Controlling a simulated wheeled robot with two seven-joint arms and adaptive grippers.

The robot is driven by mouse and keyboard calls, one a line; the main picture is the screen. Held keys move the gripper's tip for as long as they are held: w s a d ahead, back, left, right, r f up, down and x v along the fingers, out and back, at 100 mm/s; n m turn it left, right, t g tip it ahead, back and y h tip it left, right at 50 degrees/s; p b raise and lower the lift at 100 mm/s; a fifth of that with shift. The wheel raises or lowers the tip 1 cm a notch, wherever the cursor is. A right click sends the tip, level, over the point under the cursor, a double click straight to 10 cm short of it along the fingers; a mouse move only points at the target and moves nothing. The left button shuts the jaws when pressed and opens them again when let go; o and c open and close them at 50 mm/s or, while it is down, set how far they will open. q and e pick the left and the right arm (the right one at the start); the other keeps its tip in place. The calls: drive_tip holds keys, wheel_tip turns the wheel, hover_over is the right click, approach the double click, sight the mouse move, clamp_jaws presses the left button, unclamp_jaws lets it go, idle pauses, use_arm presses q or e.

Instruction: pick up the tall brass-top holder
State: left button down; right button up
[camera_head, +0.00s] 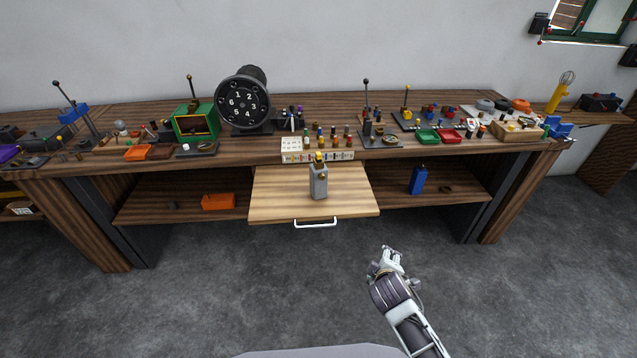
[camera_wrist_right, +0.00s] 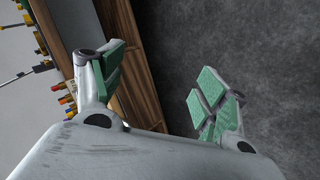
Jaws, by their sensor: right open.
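A tall grey holder with a yellow, brass-like top (camera_head: 319,183) stands upright on the pale pull-out board (camera_head: 275,205) at the middle of the bench. It looks like the task's holder, but its top is too small to make out fully. My right gripper (camera_head: 388,252) is in front of the bench, below and right of the board, apart from the holder. In the right wrist view my right gripper (camera_wrist_right: 158,85) is open, with green pads and nothing between them. The holder cannot be made out in that view. My left gripper is not in view.
A white handle (camera_head: 315,223) juts from the board's front edge. A blue holder (camera_head: 417,180) and an orange bin (camera_head: 218,202) sit on the lower shelf. A row of small pegs in a white rack (camera_head: 317,156) stands behind the board. The floor in front is clear.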

drive_tip(key=w+a+r+n+t+y, duration=0.2)
drive_tip(key=w+a+n+t, duration=0.1)
drive_tip(key=w+n, duration=0.3)
drive_tip(key=w+a+r+n+t+y, duration=0.2)
drive_tip(key=w+a+n, duration=0.3)
drive_tip(key=n, duration=0.6)
drive_tip(key=w+a+r+n+t+y, duration=0.2)
drive_tip(key=w+n, duration=0.4)
drive_tip(key=n, duration=0.3)
drive_tip(key=shift+w+a+r+t, duration=0.2)
drive_tip(key=shift+a+r+t, duration=0.2)
drive_tip(key=shift+a+r, duration=0.2)
drive_tip(key=shift+w+a+r+t, duration=0.15)
drive_tip(key=shift+a+r+t, duration=0.25)
drive_tip(key=shift+a+r, duration=0.15)
drive_tip(key=shift+w+a+f+n+y, duration=0.15)
drive_tip(key=shift+a+n+y, duration=0.2)
drive_tip(key=shift+n, duration=0.25)
drive_tip(key=shift+w+a+f+n+y, duration=0.1)
drive_tip(key=shift+a+n+y, duration=0.2)
drive_tip(key=shift+n, duration=0.3)
